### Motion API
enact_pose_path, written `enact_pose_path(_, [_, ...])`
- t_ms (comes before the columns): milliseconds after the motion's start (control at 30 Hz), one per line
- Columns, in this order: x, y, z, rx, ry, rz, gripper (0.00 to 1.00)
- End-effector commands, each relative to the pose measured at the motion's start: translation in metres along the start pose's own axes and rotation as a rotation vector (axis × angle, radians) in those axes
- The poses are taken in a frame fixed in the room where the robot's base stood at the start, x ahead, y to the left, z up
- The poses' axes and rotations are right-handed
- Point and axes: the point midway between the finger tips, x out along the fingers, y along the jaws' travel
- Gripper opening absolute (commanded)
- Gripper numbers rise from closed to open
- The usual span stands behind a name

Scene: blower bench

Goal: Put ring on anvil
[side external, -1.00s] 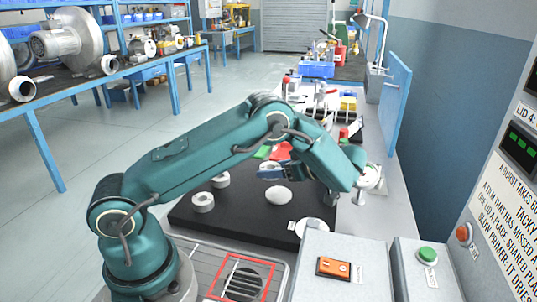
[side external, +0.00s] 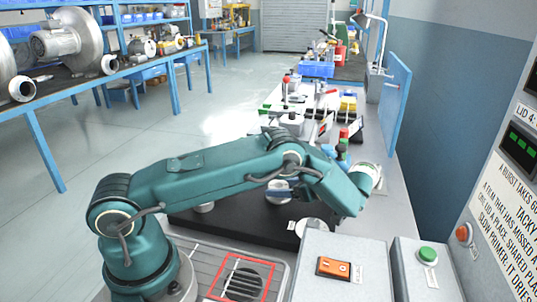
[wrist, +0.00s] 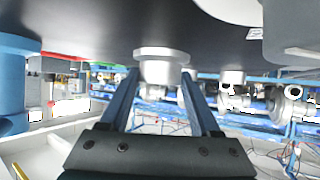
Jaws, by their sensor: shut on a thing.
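My gripper (wrist: 160,74) has its two blue fingers on either side of a pale metal round piece, the ring (wrist: 162,73). A wider pale disc, which looks like the anvil (wrist: 163,53), shows against the black board at the fingertips. I cannot tell whether ring and disc touch.
A grey box with an orange switch (side external: 333,267) stands in front. Bottles and bins crowd the bench behind.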

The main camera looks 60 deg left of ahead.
Motion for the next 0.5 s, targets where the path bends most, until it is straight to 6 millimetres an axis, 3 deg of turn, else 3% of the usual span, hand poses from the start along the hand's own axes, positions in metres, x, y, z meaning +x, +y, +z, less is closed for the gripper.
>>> enact_pose_path(67, [0.0012,0.0000,0.0020,0.001,0.001,0.000,0.00])
enact_pose_path(100, [0.0017,-0.0001,0.0029,0.001,0.000,0.000,0.67])
enact_pose_path(167, [0.0015,-0.0001,0.0026,0.001,0.000,0.000,0.90])
enact_pose_path(500, [0.0009,0.0000,0.0016,0.000,0.000,0.000,0.93])
